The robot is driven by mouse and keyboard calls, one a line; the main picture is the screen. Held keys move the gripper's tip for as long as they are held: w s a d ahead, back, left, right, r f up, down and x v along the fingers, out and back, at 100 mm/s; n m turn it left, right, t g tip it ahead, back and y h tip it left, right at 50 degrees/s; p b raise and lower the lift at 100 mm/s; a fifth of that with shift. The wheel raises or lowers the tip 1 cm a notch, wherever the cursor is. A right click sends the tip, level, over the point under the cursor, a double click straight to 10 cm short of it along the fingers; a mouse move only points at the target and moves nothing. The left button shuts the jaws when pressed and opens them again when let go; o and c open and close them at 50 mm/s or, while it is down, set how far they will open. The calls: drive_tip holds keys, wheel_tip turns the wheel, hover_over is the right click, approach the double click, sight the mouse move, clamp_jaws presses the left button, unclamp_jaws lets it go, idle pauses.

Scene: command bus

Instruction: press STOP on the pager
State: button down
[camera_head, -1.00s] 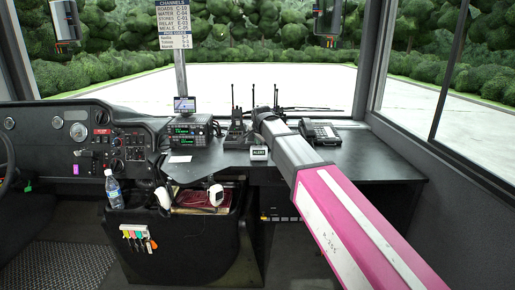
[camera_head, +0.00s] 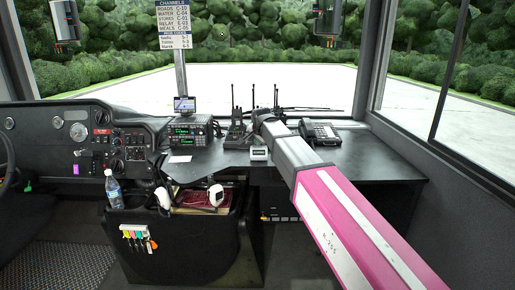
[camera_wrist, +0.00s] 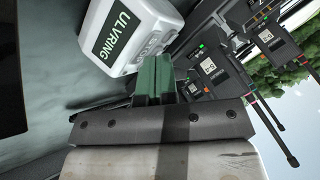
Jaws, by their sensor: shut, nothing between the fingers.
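The pager (camera_head: 259,153) is a small white box on the dark desk, just left of my arm in the head view. In the wrist view the pager (camera_wrist: 140,22) is close and tilted. It has a dark green panel with white letters that look like "ULVRING", and pale buttons along its face. My gripper (camera_wrist: 158,70) shows there as two green fingers, shut together with nothing between them. The fingertips are right by the pager's button side. I cannot tell whether they touch it. In the head view my gripper is not clearly visible behind my arm.
Handheld radios with antennas (camera_wrist: 215,72) stand close to the right of my fingers in the wrist view. In the head view a desk phone (camera_head: 320,132) is right of my arm and a radio set (camera_head: 190,130) is at left. Bare desk (camera_head: 375,160) lies at right.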

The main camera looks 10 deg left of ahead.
drive_tip(key=shift+w+r, duration=0.1)
drive_tip(key=shift+r, duration=0.6)
drive_tip(key=shift+w+a+r, duration=0.1)
drive_tip(key=shift+w+r, duration=0.15)
drive_tip(key=shift+r, duration=1)
drive_tip(key=shift+w+r, duration=0.2)
drive_tip(key=shift+r, duration=1.05)
drive_tip(key=shift+s, duration=0.15)
